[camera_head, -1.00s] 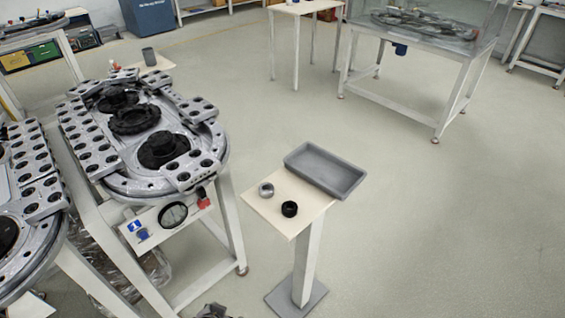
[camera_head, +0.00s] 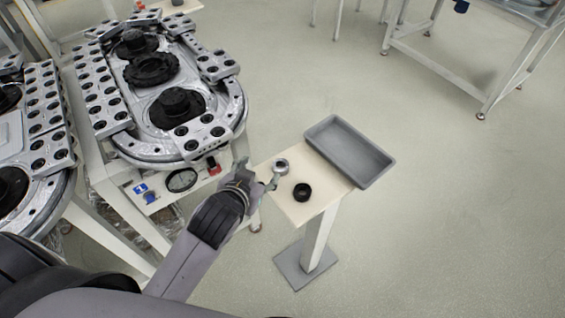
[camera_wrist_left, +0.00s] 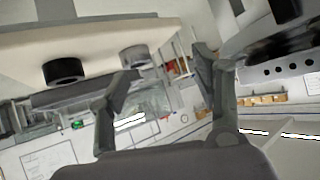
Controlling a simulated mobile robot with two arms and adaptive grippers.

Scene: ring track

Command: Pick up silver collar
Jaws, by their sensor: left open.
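The silver collar (camera_head: 281,165) sits on the small cream stand top (camera_head: 290,212), near its left edge. A black ring (camera_head: 302,192) lies on the same top, nearer the front. My left gripper (camera_head: 264,176) is at the left edge of the stand top, just beside the silver collar, open and empty. In the left wrist view the silver collar (camera_wrist_left: 135,56) shows beyond the open fingers (camera_wrist_left: 165,72), closer to the left finger, with the black ring (camera_wrist_left: 63,71) further left. My right gripper is not in view.
A grey tray (camera_head: 350,151) sits at the back right of the stand top. The ring track (camera_head: 170,118) on its frame stands close on the left, with a gauge (camera_head: 182,180) below it. The floor to the right is open.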

